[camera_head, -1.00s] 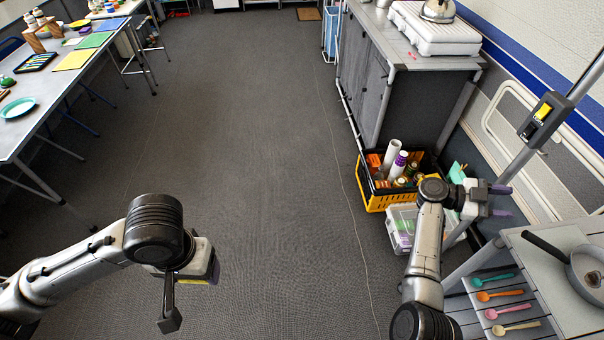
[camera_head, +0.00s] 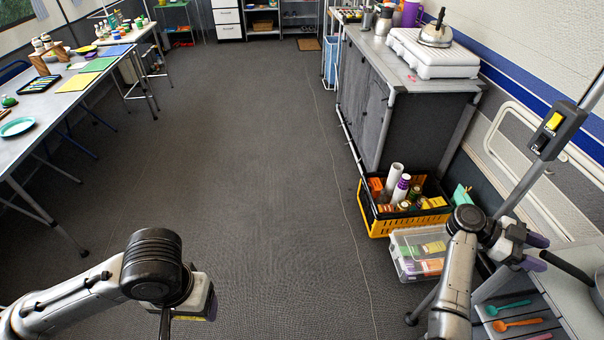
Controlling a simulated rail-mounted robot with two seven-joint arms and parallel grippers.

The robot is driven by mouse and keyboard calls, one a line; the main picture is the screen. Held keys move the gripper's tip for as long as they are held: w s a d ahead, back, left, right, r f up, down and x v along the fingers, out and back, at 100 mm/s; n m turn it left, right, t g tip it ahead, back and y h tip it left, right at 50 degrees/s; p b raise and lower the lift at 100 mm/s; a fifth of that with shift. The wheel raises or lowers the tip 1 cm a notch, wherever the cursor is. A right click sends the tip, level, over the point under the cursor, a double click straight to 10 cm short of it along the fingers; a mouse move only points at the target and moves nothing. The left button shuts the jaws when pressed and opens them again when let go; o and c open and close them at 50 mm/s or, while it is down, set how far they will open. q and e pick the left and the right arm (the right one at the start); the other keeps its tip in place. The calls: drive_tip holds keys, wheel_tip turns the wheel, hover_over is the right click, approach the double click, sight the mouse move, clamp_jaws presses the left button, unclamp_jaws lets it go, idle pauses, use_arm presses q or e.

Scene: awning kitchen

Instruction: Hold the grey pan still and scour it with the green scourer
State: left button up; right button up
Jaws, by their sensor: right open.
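The grey pan (camera_head: 599,287) is at the right edge, on the light grey table, mostly cut off by the frame. Its dark handle (camera_head: 568,267) points up and left. My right gripper (camera_head: 540,251), with purple fingertips, is open and empty, close to the left of the handle's end in the picture. Whether they touch I cannot tell. My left gripper (camera_head: 190,318) hangs low at the bottom left, over the floor and far from the pan; its fingers are partly cut off. I cannot make out the green scourer.
An orange spoon (camera_head: 516,325) and a teal spoon (camera_head: 507,307) lie on a slatted part left of the pan's table (camera_head: 560,292). A yellow crate (camera_head: 385,222) and a clear box (camera_head: 411,264) stand on the floor beyond my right arm. The middle floor is clear.

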sight(551, 259)
drive_tip(key=shift+x, duration=1.55)
drive_tip(key=shift+c, duration=0.4)
clamp_jaws()
drive_tip(key=shift+o, duration=0.4)
unclamp_jaws()
drive_tip(key=v, duration=1.2)
